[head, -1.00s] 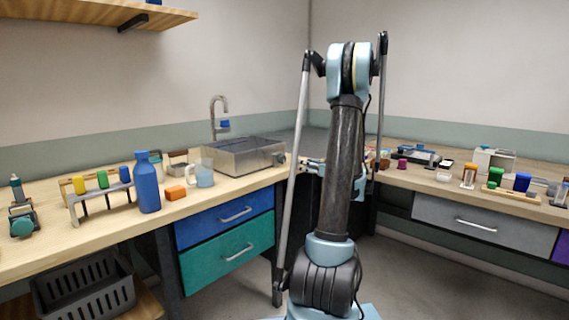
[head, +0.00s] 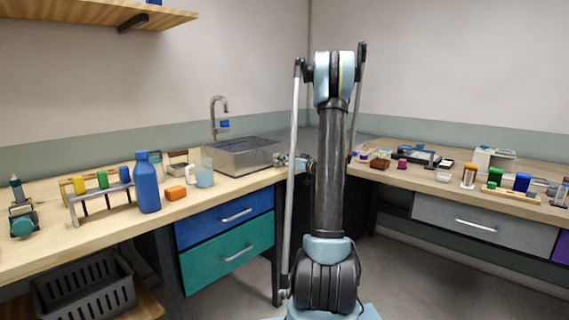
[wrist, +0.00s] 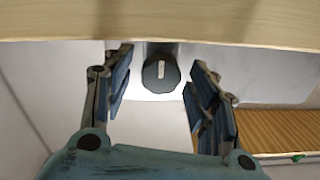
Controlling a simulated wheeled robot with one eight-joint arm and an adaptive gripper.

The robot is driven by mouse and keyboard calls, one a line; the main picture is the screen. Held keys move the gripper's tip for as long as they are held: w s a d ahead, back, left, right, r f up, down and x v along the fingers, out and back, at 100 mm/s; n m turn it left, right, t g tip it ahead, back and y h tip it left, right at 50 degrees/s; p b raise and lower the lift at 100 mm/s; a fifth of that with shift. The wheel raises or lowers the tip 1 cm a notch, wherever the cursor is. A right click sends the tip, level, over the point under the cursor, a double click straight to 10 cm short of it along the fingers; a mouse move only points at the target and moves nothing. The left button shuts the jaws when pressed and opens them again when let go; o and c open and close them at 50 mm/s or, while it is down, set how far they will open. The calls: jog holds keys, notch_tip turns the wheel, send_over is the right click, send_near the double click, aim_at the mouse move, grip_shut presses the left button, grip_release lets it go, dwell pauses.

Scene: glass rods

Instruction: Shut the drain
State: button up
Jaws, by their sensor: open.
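The grey box-shaped sink (head: 238,161) stands on the left counter, near the corner, under a curved tap (head: 214,115). A dark round knob (wrist: 161,74) with a pale bar on its face shows in the wrist view. It is between my fingertips, with a gap on both sides, and its bar is roughly upright in the picture. My gripper (wrist: 161,58) is open and empty. In the head view my gripper (head: 284,160) is at the right end of the sink. The knob cannot be made out clearly there. The inside of the sink is mostly hidden.
A blue bottle (head: 147,184), an orange block (head: 175,193) and a clear mug (head: 204,174) stand left of the sink. A wooden edge (wrist: 160,22) crosses the top of the wrist view. The right counter holds several small items.

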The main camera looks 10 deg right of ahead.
jog(key=c, duration=1.1)
jog(key=shift+o, duration=0.2)
jog(key=shift+m, duration=0.3)
jog(key=m, duration=0.4)
jog(key=shift+d+m, duration=0.15)
jog(key=shift+m, duration=0.15)
jog(key=m, duration=0.4)
jog(key=shift+w+m, duration=0.1)
jog(key=shift+m, duration=0.2)
jog(key=m, duration=0.4)
jog(key=shift+d+f, duration=0.1)
jog(key=shift+m, duration=2.1)
jog(key=shift+f, duration=0.1)
